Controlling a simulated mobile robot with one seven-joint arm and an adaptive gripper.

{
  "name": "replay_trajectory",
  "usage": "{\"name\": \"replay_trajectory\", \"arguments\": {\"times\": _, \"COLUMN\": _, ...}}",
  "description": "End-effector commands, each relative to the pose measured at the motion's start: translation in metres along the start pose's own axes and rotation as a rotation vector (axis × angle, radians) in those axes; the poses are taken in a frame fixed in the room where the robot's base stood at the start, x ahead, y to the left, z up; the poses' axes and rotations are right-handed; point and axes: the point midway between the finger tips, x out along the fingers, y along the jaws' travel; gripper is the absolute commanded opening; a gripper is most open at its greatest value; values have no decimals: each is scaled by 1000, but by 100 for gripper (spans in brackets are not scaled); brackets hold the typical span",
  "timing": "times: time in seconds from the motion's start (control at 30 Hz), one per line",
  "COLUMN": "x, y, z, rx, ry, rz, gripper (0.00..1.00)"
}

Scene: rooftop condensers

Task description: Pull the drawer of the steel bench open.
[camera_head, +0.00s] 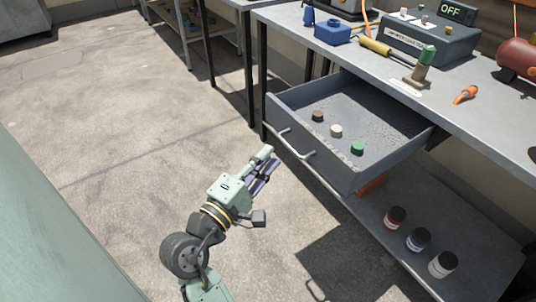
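The steel bench (460,108) stands at the right. Its grey drawer (328,164) is pulled well out from under the top, and its inside shows. A pale metal handle (304,155) is on the drawer front. My gripper (270,158) is in front of the drawer, just left of the handle in the picture, and appears apart from it. Its fingers point toward the drawer front. I cannot tell from this angle whether they are open or shut. A brown cap (318,116), a whitish cap (336,131) and a green cap (357,148) lie in the drawer.
The lower shelf (470,270) holds three jars, the nearest-left one red (395,217). The concrete floor (120,140) to the left is clear.

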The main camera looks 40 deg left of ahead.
Motion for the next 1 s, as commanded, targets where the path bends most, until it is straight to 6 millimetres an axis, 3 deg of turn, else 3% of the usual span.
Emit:
{"name": "replay_trajectory", "arguments": {"times": 0.87, "x": -1, "y": -4, "z": 0, "rx": -1, "ry": 1, "rz": -4, "gripper": 18}}
{"name": "replay_trajectory", "arguments": {"times": 1.0, "x": 8, "y": 19, "z": -23, "rx": 119, "ry": 104, "rz": 41, "gripper": 18}}
